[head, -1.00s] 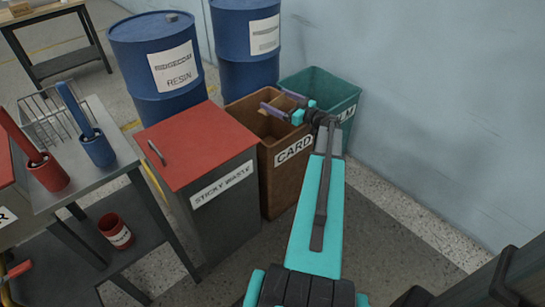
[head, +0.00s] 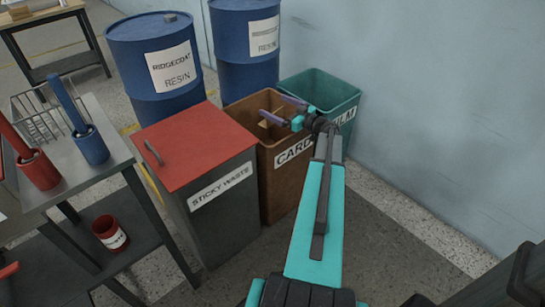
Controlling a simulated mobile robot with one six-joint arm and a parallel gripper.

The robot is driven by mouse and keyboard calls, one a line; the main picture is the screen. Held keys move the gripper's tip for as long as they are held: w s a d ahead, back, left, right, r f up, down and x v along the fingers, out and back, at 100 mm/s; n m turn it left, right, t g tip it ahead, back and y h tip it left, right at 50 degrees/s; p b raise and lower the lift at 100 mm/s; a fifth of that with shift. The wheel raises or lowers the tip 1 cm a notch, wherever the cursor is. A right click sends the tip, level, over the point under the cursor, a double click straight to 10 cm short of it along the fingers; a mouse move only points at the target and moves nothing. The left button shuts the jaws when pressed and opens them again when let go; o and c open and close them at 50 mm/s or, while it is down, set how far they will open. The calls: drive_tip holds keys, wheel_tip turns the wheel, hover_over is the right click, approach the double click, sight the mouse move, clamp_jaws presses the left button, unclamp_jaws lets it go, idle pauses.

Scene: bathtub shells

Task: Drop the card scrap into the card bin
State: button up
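The brown card bin (head: 284,185), labelled CARD, stands between the red-lidded sticky waste bin and the green bin. My gripper (head: 272,105), with purple fingers, is over the open top of the card bin. Its fingers are spread apart, with nothing visible held between them. A small tan piece that looks like the card scrap (head: 265,123) shows inside the bin, below and beside the fingers. It is partly hidden by the lower finger, and I cannot tell how deep it lies.
The sticky waste bin (head: 222,205) has a closed red lid. The green film bin (head: 345,100) is at the right by the wall. Blue resin drums (head: 160,85) stand behind. A metal trolley (head: 110,150) with red and blue pots is at the left.

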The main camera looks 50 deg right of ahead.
drive_tip(key=s, duration=0.4)
drive_tip(key=s+p, duration=0.1)
drive_tip(key=s, duration=0.3)
drive_tip(key=s+d+p, duration=0.1)
drive_tip(key=s, duration=0.3)
drive_tip(key=shift+s, duration=0.35)
drive_tip(key=shift+s+d, duration=0.1)
drive_tip(key=shift+s, duration=0.45)
idle(0.3)
